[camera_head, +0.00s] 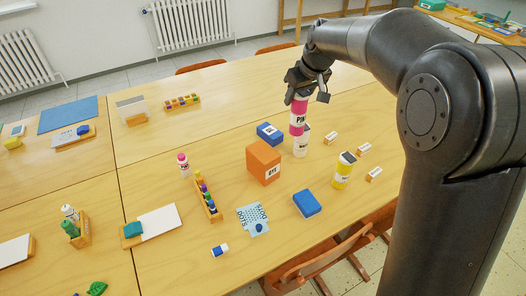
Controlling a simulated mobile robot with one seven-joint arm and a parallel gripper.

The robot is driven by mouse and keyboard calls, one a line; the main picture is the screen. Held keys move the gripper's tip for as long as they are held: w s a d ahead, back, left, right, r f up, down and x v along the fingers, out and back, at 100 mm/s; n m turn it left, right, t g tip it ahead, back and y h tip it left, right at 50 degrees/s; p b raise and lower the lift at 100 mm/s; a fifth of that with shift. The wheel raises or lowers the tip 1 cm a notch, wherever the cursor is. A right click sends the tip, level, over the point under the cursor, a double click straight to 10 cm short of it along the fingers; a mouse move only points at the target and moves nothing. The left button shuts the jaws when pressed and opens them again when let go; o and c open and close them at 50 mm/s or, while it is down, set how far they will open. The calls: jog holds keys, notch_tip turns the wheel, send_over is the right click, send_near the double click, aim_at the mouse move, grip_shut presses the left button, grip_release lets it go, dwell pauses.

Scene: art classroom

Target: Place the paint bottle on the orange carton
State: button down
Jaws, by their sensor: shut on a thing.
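My gripper (304,93) is shut on a pink paint bottle (297,117) with a white label reading "PIN…", held upright. The orange carton (260,161) stands on the table to the left of and nearer than the bottle, its visible top bare. The held bottle is apart from the carton. A white bottle (300,147) shows directly below the pink one in the picture; I cannot tell whether they touch.
A blue box (269,133) stands behind the carton, a blue block (306,203) in front. A yellow bottle (343,173) is to the right, a pink-capped bottle (183,164) and paint rack (208,200) to the left. Small labelled blocks (363,150) lie at right.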

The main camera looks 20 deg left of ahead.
jog(key=shift+s+d+r, duration=0.1)
jog(key=shift+s+d, duration=0.1)
jog(key=shift+d, duration=0.05)
jog(key=shift+a+f, duration=0.2)
jog(key=shift+a, duration=0.05)
jog(key=a+f, duration=1)
jog(key=shift+a+f, duration=0.2)
jog(key=shift+a, duration=0.2)
jog(key=shift+f, duration=0.15)
jog(key=c, duration=0.7)
grip_release()
jog(key=shift+o, duration=0.2)
